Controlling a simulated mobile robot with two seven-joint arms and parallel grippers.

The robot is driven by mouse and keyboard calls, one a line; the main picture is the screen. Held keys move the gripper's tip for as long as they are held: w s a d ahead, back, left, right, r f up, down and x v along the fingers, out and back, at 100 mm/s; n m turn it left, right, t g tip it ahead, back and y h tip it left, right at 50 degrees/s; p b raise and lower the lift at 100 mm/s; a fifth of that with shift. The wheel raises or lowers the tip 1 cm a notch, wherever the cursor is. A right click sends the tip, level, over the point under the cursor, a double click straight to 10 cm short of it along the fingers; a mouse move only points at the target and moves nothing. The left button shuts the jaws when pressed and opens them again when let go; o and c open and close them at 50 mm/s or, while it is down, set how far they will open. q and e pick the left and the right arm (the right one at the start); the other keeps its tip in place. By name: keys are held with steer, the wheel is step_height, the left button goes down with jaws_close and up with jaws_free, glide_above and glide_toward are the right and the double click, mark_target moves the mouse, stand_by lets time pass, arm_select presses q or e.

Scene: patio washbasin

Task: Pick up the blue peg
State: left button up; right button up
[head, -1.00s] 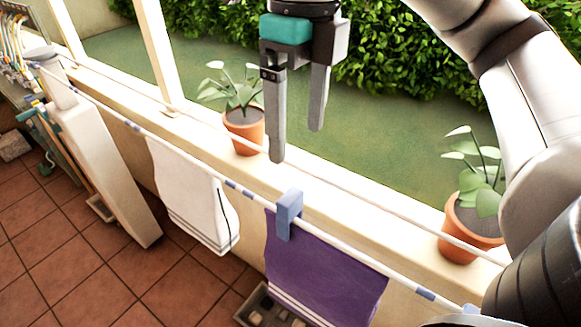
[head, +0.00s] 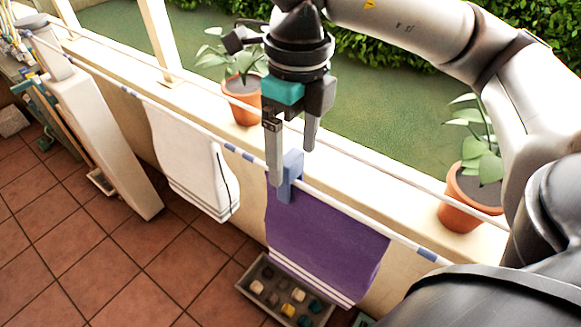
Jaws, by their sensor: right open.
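The blue peg (head: 290,176) is a block-shaped clip sitting upright over the white line, at the left top corner of a purple towel (head: 325,240). My right gripper (head: 292,165) points down just above and around the peg's height. One finger shows just left of the peg and the other at its upper right, higher in the picture. The jaws are open and hold nothing. I cannot tell whether a finger touches the peg. My left gripper is not in view.
A white towel (head: 190,160) hangs on the same line to the left. Potted plants (head: 240,100) (head: 468,205) stand on the ledge behind. A tray of small pieces (head: 247,284) lies on the tiled floor below. A white pillar (head: 105,140) stands at left.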

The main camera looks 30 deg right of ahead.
mark_target(291, 173)
steer(key=f, duration=0.4)
steer(key=shift+a+f+p, duration=0.2)
steer(key=shift+a+p, duration=0.05)
steer(key=shift+p, duration=0.05)
steer(key=shift+c, duration=0.2)
jaws_close()
